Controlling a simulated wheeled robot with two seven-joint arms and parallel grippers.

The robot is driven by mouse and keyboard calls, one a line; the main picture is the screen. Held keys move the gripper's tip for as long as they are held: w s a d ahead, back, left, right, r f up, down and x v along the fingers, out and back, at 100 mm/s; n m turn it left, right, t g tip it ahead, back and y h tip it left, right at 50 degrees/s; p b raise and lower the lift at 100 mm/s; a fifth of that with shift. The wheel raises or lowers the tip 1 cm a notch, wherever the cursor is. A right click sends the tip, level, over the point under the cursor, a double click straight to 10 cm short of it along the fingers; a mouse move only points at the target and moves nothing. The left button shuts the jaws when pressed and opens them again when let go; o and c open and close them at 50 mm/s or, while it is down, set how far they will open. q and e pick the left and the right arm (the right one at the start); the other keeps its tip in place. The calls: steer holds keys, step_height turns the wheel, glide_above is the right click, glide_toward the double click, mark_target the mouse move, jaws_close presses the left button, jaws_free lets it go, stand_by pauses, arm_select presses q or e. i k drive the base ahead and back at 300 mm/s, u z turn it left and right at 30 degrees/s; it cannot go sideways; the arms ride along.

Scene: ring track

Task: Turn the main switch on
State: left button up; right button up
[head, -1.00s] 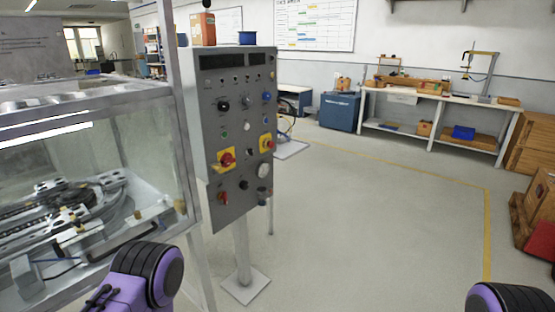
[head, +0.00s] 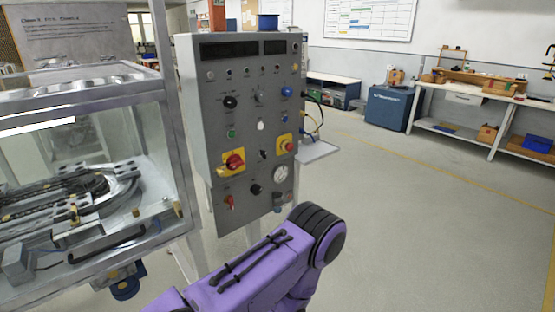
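The grey control panel (head: 205,120) stands on a post left of centre in the head view, its face angled towards me. A red rotary knob on a yellow plate (head: 234,161) sits at its lower left and looks like the main switch. Its exact setting is too small to read. A second red control on a yellow plate (head: 287,146) sits to its right, and a small red switch (head: 230,202) sits below. My purple left arm rises from the bottom, with its dark rounded joint in front of the panel's lower right corner. Neither gripper is in view.
A glass-walled machine case (head: 85,190) with a metal track inside stands directly left of the panel. A small white shelf (head: 317,152) juts out behind the panel. A blue cabinet (head: 388,108) and a workbench (head: 480,97) stand at the back right. The floor on the right is clear.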

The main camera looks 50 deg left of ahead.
mark_target(234, 161)
steer(key=u, duration=0.5)
steer(key=i, duration=0.95)
steer(key=u, duration=0.8)
